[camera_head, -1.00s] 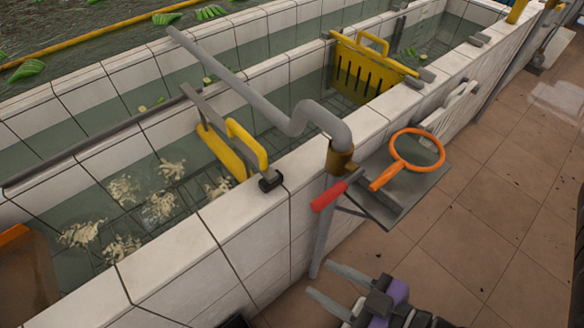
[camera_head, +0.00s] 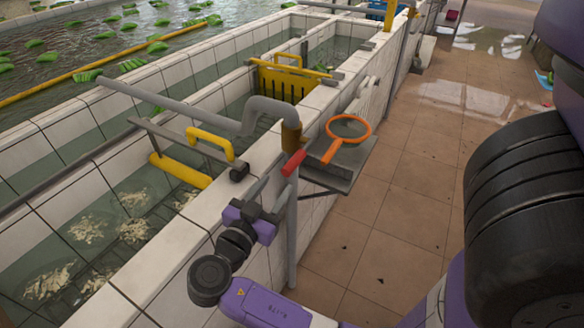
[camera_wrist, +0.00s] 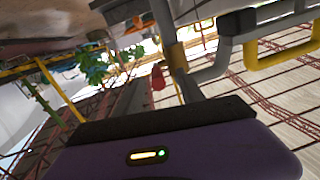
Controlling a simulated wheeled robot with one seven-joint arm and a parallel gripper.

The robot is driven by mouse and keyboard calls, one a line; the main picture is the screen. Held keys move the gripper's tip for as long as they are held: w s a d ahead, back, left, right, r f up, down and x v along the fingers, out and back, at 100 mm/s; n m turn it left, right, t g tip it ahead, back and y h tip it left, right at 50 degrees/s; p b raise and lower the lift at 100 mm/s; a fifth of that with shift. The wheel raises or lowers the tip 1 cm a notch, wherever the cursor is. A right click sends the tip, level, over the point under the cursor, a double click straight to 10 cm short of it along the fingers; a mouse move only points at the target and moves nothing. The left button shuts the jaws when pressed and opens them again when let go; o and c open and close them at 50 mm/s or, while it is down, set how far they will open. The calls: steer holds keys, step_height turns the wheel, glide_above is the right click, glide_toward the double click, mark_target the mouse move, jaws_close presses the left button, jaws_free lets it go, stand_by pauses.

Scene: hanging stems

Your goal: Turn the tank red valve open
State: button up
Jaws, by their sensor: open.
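The red valve handle (camera_head: 293,163) sticks out from the brass valve body (camera_head: 291,137) at the end of the grey bent pipe (camera_head: 262,106). It also shows in the wrist view (camera_wrist: 157,77), between the two grey fingers. My gripper (camera_head: 274,190) is open beside the tank's tiled wall, just below and left of the handle, with its fingertips pointing up toward it. The handle looks close to the fingertips; I cannot tell whether they touch it. My gripper (camera_wrist: 160,93) fills the lower wrist view.
An orange-rimmed round net (camera_head: 349,128) lies on a grey shelf (camera_head: 352,168) right of the valve. A yellow-handled tool (camera_head: 210,142) rests across the tank wall at left. A yellow slotted basket (camera_head: 288,80) stands behind.

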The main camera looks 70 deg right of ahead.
mark_target(292, 165)
steer(key=shift+s+r+m+g, duration=0.2)
steer(key=shift+r+m+g, duration=0.6)
steer(key=shift+m, duration=0.2)
steer(key=shift+s+d+r, duration=0.15)
steer(key=shift+d, duration=0.15)
steer(key=shift+p+x, duration=1.1)
steer(key=shift+x, duration=2.5)
jaws_close()
